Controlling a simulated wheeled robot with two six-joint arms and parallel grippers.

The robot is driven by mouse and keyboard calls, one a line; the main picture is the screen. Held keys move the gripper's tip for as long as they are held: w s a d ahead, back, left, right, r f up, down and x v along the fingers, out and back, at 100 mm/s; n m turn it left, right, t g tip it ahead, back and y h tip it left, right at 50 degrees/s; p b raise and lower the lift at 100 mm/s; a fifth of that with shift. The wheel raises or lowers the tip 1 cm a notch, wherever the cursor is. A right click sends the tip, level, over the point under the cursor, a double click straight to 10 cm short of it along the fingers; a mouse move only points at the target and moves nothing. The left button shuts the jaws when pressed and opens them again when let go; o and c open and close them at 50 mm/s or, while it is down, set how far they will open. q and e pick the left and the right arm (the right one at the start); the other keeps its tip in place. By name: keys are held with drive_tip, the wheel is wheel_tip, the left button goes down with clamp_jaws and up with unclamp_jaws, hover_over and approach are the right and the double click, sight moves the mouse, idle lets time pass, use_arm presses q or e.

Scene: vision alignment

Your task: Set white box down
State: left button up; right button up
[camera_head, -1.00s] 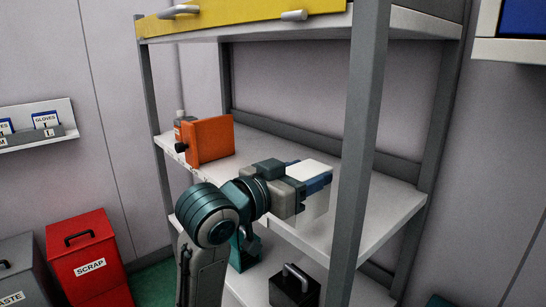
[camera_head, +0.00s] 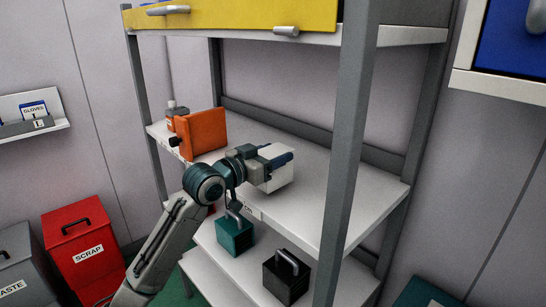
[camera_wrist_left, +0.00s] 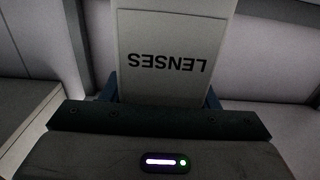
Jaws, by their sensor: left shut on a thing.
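A white box (camera_head: 281,179) is held in my left gripper (camera_head: 272,165) at the middle shelf (camera_head: 330,205) of the rack. One blue finger shows along the box's upper side. In the left wrist view the box (camera_wrist_left: 165,55) shows a face lettered LENSES, upside down, between the two blue fingers (camera_wrist_left: 162,95). The box is at the front part of the shelf; I cannot tell whether it touches the shelf surface. My right gripper is not in view.
An orange object (camera_head: 208,131) and a small bottle stand at the shelf's left end. A grey post (camera_head: 350,150) rises to the right of my arm. A teal box (camera_head: 234,236) and a black box (camera_head: 286,278) with handles are below. The shelf right of the white box is clear.

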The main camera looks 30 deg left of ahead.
use_arm(q)
drive_tip(key=shift+f, duration=0.85)
drive_tip(key=shift+f, duration=0.15)
drive_tip(key=o, duration=1.1)
drive_tip(key=shift+c, duration=0.2)
